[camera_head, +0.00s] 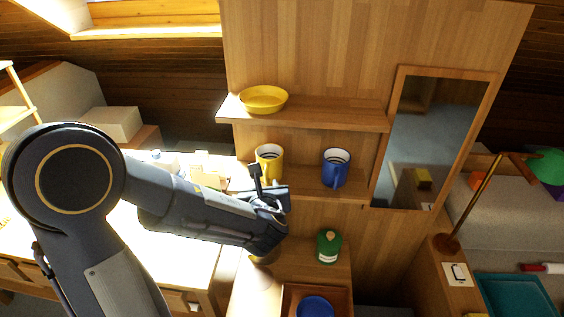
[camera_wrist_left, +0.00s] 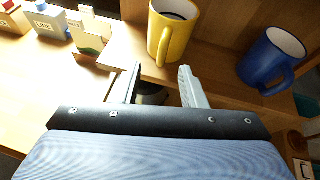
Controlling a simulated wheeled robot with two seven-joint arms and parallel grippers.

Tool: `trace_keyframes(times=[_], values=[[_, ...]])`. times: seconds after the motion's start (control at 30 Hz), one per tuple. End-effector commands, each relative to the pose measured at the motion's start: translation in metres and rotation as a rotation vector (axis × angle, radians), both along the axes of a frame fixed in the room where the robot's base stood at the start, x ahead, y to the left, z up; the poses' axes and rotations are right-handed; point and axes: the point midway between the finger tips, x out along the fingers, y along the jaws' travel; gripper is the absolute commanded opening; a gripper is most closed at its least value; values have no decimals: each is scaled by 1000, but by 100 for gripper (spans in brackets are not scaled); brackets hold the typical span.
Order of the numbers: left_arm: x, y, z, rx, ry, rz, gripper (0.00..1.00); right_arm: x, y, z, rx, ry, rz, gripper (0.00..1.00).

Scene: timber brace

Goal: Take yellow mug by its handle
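The yellow mug (camera_head: 268,160) stands upright on the lower shelf, at its left part. In the left wrist view the yellow mug (camera_wrist_left: 172,32) is straight ahead, with its handle (camera_wrist_left: 163,46) facing the camera. My left gripper (camera_head: 264,180) is in front of the mug and hides its lower part in the head view. In the left wrist view my left gripper (camera_wrist_left: 160,80) has its two fingers spread apart, with nothing gripped between them. The handle is just beyond and above the fingertips. My right gripper is not in view.
A blue mug (camera_head: 336,168) stands on the same shelf to the right. A yellow bowl (camera_head: 263,99) sits on the upper shelf (camera_head: 330,118). A green jar (camera_head: 328,246) and a blue plate (camera_head: 315,307) are below. Small boxes (camera_wrist_left: 88,34) stand left of the mug.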

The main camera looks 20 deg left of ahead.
Motion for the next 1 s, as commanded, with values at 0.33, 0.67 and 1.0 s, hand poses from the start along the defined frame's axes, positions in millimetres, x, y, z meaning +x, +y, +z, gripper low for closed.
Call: trace_keyframes(times=[0.33, 0.67, 1.0], values=[[32, 11, -18, 5, 5, -2, 38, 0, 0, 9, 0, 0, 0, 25], [63, 23, -35, 2, 0, -1, 38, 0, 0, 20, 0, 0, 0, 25], [64, 23, -36, 1, -1, -1, 21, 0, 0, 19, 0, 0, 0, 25]])
